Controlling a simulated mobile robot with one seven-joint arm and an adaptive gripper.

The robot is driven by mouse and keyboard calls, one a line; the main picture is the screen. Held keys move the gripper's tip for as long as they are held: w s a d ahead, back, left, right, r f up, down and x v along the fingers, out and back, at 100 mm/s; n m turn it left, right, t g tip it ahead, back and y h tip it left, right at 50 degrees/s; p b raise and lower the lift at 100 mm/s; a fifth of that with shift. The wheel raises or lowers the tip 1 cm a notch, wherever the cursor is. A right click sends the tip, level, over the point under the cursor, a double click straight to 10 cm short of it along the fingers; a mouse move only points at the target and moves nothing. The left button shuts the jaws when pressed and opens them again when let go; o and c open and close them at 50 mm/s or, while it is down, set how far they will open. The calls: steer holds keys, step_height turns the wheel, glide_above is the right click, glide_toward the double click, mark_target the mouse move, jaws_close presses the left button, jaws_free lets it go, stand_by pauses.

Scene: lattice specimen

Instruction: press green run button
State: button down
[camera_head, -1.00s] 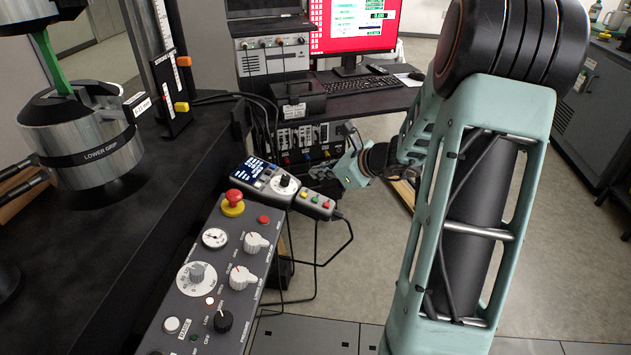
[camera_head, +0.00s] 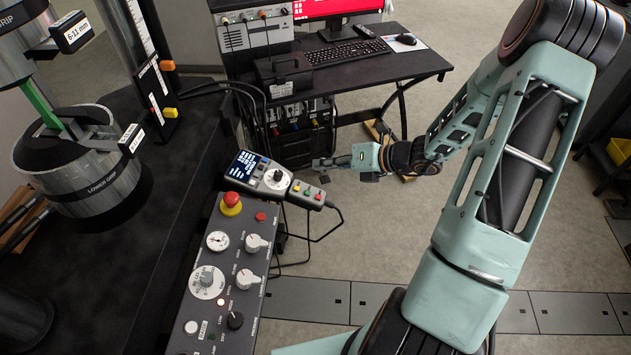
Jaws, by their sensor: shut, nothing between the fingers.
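The handset (camera_head: 272,180) with a lit screen and a white-ringed knob lies at the far end of the grey control panel. Its right end carries small yellow, green and red buttons; the green button (camera_head: 307,191) is the middle one. My gripper (camera_head: 324,164) is shut and empty. It points left in the air, above and slightly right of the buttons in the picture, apart from them. Its fingertips are small and dark here, and their height over the handset cannot be told. The button is not covered.
The control panel (camera_head: 238,222) bears a red emergency stop (camera_head: 231,201), knobs and a gauge. The lower grip (camera_head: 80,165) of the test machine stands at left. A cable (camera_head: 337,222) hangs from the handset. A desk (camera_head: 375,70) with keyboard stands behind.

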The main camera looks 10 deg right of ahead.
mark_target(307, 193)
steer(key=shift+f, duration=0.1)
stand_by(0.3)
steer(key=f+b, duration=0.2)
steer(key=a+f+b, duration=0.1)
steer(key=f+b, duration=0.2)
steer(key=a+f+b, duration=0.1)
steer(key=f+b, duration=0.1)
steer(key=f, duration=0.1)
steer(key=shift+w+a+f+b, duration=0.1)
steer(key=shift+w+f+b, duration=0.05)
steer(key=shift+w+b, duration=0.25)
steer(key=shift+f, duration=0.1)
stand_by(1.0)
steer(key=shift+a+f, duration=0.1)
steer(key=shift+f, duration=0.25)
steer(key=shift+a+f+b, duration=0.1)
steer(key=shift+f+b, duration=0.25)
steer(key=shift+b, duration=0.15)
stand_by(0.4)
stand_by(0.4)
steer(key=shift+s+d+r+p, duration=0.1)
steer(key=shift+d+r+p, duration=0.1)
steer(key=shift+r+p, duration=0.6)
